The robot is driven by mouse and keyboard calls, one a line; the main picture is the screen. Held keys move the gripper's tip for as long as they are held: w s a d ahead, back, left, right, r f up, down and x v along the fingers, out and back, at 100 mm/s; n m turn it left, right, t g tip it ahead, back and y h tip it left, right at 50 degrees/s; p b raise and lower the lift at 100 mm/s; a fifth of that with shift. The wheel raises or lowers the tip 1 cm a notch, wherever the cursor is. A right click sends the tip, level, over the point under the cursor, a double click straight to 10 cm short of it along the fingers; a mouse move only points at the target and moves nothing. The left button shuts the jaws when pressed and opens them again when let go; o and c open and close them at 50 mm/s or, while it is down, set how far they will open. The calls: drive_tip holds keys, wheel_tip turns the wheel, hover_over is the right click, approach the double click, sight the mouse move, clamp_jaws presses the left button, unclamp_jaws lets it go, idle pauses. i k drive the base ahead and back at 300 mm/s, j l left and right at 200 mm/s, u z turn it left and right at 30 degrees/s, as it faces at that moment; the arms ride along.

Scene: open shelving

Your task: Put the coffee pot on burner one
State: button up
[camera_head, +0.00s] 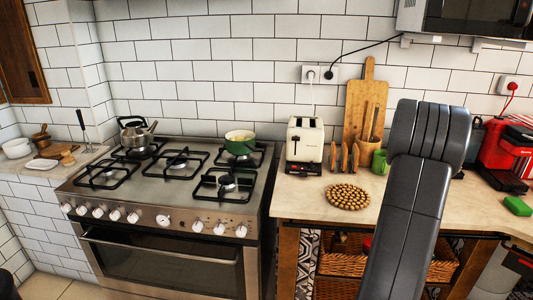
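The gas stove (160,198) stands left of centre with several black burner grates; no burner number can be read. A steel pot (137,135) with a handle sits on the back left burner; I cannot tell whether it is the coffee pot. A green pot (239,143) sits on the back right burner. The front left burner (107,175), the middle burner (179,163) and the front right burner (226,183) are bare. My dark grey arm rises over the right counter and hides part of it. My gripper does not show.
On the right counter (300,195) are a toaster (305,143), a beaded trivet (347,196), a green mug (380,162), cutting boards (364,105) and a red coffee machine (500,155). A microwave (470,18) hangs above. Wicker baskets (343,262) sit below.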

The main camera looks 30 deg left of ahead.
sight(107, 167)
drive_tip(key=k+u, duration=0.4)
drive_tip(key=u, duration=0.25)
drive_tip(key=j+u, duration=0.2)
drive_tip(key=u, duration=1.25)
drive_tip(key=i+j+u, duration=0.1)
drive_tip(key=i+j, duration=0.3)
drive_tip(key=i, duration=0.15)
drive_tip(key=i+j, duration=0.4)
drive_tip(key=i, duration=0.15)
drive_tip(key=u, duration=0.05)
